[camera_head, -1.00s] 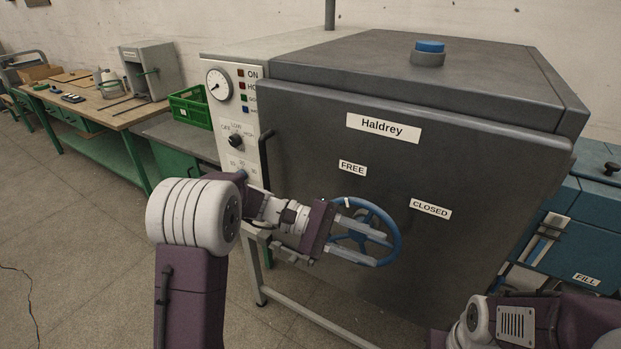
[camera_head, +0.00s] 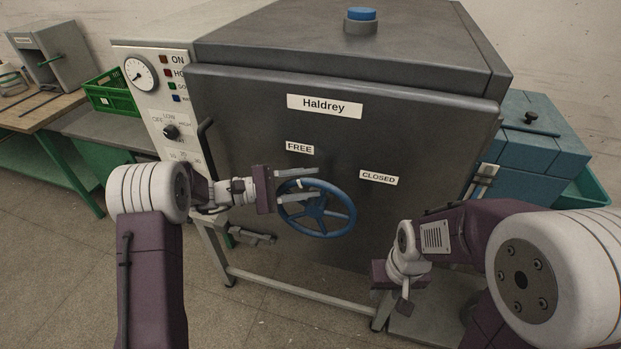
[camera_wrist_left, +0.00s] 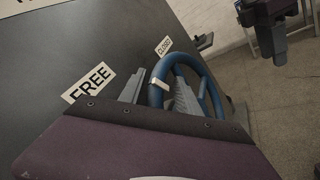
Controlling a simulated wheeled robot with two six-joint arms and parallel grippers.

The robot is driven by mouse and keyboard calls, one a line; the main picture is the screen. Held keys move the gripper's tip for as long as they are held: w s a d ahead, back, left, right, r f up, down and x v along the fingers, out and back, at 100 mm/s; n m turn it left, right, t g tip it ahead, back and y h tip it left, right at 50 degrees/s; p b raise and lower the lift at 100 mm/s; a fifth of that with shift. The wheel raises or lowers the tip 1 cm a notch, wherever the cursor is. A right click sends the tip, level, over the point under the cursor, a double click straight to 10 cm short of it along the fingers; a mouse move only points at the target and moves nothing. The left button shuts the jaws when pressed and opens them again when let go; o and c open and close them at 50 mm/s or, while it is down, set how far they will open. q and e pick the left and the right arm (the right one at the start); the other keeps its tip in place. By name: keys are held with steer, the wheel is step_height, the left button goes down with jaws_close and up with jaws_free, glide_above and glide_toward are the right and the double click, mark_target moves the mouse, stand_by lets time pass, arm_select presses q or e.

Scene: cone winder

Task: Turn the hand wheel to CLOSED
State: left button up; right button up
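The blue hand wheel (camera_head: 350,215) is on the front of the dark Haldrey cabinet (camera_head: 240,110), with a white mark on its upper-left rim. The FREE label (camera_head: 299,147) is above the wheel's upper left; the CLOSED label (camera_head: 378,177) is to its right. My left gripper (camera_head: 298,184) is at the upper-left rim. Its fingers are apart, one on each side of the rim near the white mark. The left wrist view also shows the wheel (camera_wrist_left: 206,80) and a gap between one finger and the rim. My right gripper (camera_head: 402,290) is low and right of the wheel, away from it; its fingers are unclear.
A black bar handle (camera_head: 207,150) and a control panel (camera_head: 150,100) are left of the wheel. A blue box (camera_head: 535,150) stands right of the cabinet. A green crate (camera_head: 110,92) sits on the left bench. Floor is open at front left.

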arm_select(q)
steer(key=shift+d, duration=0.35)
steer(key=shift+w+a+f, duration=0.1)
steer(key=shift+w+a, duration=0.1)
steer(key=shift+c, duration=0.3)
jaws_close()
stand_by(0.8)
